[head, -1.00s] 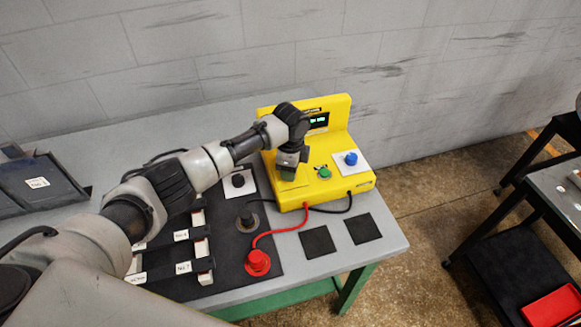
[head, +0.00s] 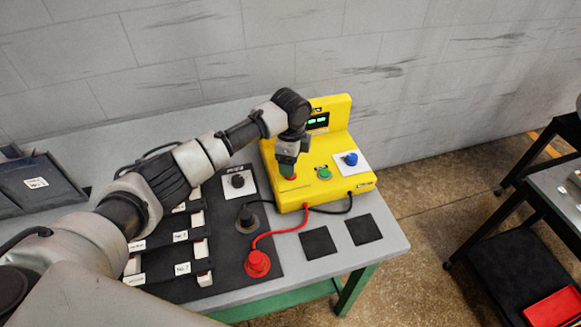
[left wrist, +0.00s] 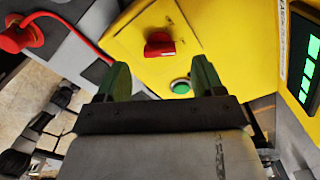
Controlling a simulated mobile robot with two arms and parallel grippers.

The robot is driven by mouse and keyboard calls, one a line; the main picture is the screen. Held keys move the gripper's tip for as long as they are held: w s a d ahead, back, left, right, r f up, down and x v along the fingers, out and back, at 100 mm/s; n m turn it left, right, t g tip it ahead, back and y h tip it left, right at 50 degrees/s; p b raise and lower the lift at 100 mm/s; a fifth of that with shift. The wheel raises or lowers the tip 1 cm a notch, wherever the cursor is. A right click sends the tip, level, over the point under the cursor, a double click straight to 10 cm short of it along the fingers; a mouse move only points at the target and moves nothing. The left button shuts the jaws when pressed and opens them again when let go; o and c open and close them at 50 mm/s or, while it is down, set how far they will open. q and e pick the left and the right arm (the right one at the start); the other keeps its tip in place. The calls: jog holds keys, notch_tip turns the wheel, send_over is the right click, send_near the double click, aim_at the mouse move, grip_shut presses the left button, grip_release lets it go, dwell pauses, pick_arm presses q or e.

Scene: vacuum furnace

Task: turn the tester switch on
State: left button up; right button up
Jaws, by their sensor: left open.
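The yellow tester (head: 335,155) stands on the grey table with its display lit green. Its red switch knob (left wrist: 159,45) shows in the left wrist view on the yellow top face, beyond my fingertips. A green button (left wrist: 180,86) sits nearer, between the fingers in that picture; it also shows in the head view (head: 323,173). My left gripper (head: 288,170) points down over the tester's left part, close above the red knob, which it partly hides in the head view. In the left wrist view the left gripper (left wrist: 161,80) is open and empty. My right gripper is not in view.
A blue knob (head: 351,159) is on the tester's right. A red plug (head: 258,263) and a black plug (head: 246,221) with cables stand on the dark mat. Two black pads (head: 318,243) lie in front. Labelled holders (head: 201,250) are at left.

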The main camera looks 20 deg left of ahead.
pick_arm(q)
notch_tip(320, 180, up, 7)
jog(key=b, duration=0.1)
dwell(0.6)
